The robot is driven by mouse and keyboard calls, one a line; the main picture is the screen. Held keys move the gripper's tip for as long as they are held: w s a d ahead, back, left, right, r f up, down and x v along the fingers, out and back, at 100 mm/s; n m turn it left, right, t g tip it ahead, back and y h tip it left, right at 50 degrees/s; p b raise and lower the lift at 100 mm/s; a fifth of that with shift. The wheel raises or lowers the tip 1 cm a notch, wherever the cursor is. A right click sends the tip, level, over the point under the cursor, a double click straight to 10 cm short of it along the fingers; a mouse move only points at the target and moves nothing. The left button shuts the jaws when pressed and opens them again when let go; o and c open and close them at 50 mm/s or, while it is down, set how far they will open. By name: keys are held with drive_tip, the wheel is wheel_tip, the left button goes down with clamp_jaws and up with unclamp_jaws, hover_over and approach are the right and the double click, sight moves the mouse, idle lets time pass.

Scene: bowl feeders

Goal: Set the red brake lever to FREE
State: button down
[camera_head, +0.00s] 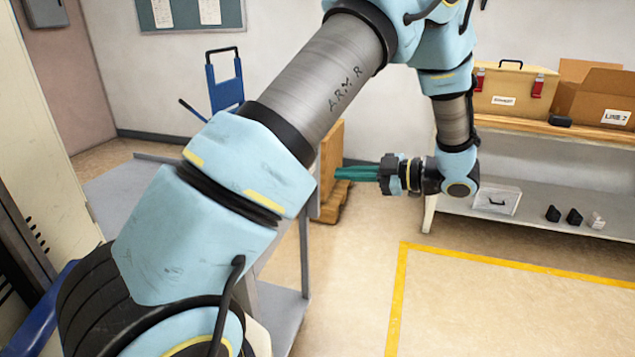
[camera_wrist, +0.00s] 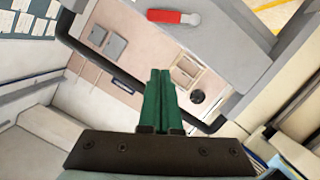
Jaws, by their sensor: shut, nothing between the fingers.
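The red brake lever (camera_wrist: 172,17) shows at the top of the wrist view. It lies across a grey panel (camera_wrist: 225,42), with a grey round end at its right. I can make out no FREE marking or other label by it. My gripper (camera_wrist: 160,72) has green fingers pressed together with nothing between them. It points toward the panel and is apart from the lever, which is beyond the fingertips in the picture. The lever is not visible in the head view.
A grey cart (camera_head: 115,195) stands at the left, partly hidden behind my arm. A wooden crate (camera_head: 331,150) is behind the gripper. A workbench (camera_head: 560,128) at the right holds a toolbox (camera_head: 512,88) and a cardboard box (camera_head: 597,95). The yellow-taped floor is clear.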

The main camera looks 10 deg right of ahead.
drive_tip(key=w+a+f+p, duration=0.3)
drive_tip(key=w+a+f, duration=0.2)
drive_tip(key=w+a, duration=0.2)
drive_tip(key=shift+a+f+p, duration=0.25)
drive_tip(key=shift+f+p, duration=0.05)
drive_tip(key=shift+w, duration=0.2)
idle(0.5)
